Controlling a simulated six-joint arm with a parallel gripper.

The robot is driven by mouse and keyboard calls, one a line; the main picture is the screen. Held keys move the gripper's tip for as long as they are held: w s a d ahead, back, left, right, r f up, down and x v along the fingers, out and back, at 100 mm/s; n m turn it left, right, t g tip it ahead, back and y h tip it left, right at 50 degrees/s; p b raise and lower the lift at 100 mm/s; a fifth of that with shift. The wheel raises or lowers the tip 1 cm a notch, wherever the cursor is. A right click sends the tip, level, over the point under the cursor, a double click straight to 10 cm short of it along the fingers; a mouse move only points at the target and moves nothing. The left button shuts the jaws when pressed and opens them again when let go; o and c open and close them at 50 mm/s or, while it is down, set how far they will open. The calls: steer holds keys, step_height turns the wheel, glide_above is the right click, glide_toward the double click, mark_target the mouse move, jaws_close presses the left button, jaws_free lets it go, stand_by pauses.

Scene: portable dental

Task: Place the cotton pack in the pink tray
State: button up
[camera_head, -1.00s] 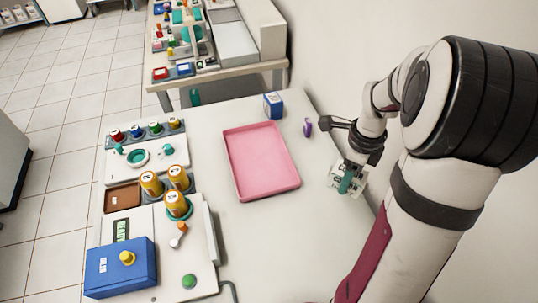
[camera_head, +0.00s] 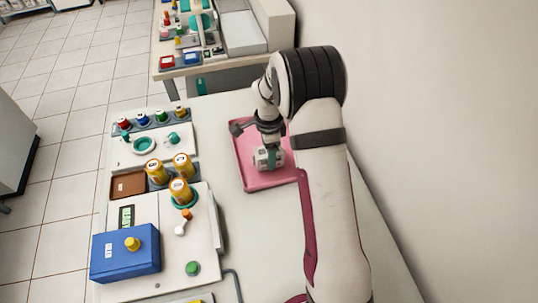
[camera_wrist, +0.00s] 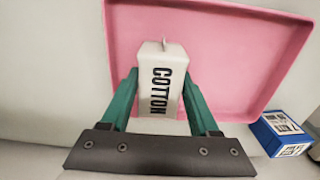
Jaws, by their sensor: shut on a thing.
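The cotton pack (camera_wrist: 160,80) is a white block with "COTTON" in black letters in the wrist view. My gripper (camera_wrist: 158,92) has green fingers shut on its two sides. In the head view my gripper (camera_head: 268,162) holds the cotton pack (camera_head: 261,155) over the front part of the pink tray (camera_head: 246,165). The pink tray also fills the upper part of the wrist view (camera_wrist: 250,60). My arm hides the tray's right side in the head view. I cannot tell whether the pack touches the tray floor.
A blue and white box (camera_wrist: 284,133) stands beside the tray in the wrist view. Left of the tray are orange-yellow jars (camera_head: 182,190), a brown dish (camera_head: 128,185) and a blue box (camera_head: 125,252).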

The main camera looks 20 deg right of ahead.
steer(key=shift+f, duration=0.65)
steer(key=shift+f, duration=0.1)
steer(key=o, duration=1.4)
steer(key=shift+c, duration=0.2)
step_height(320, 180, up, 12)
steer(key=shift+r, duration=0.15)
steer(key=s+a+r+n+y, duration=0.15)
steer(key=s+r+n, duration=0.3)
steer(key=s, duration=0.45)
steer(key=s+a+r+n+h, duration=0.1)
steer(key=s+a+r+n, duration=0.15)
steer(key=s+r, duration=0.45)
steer(key=s+a+f+n, duration=0.1)
steer(key=s+f+n, duration=0.1)
steer(key=s, duration=0.5)
steer(key=s+a+f+n+y, duration=0.1)
steer(key=s+f+n, duration=0.1)
steer(key=s, duration=0.6)
steer(key=shift+n, duration=0.7)
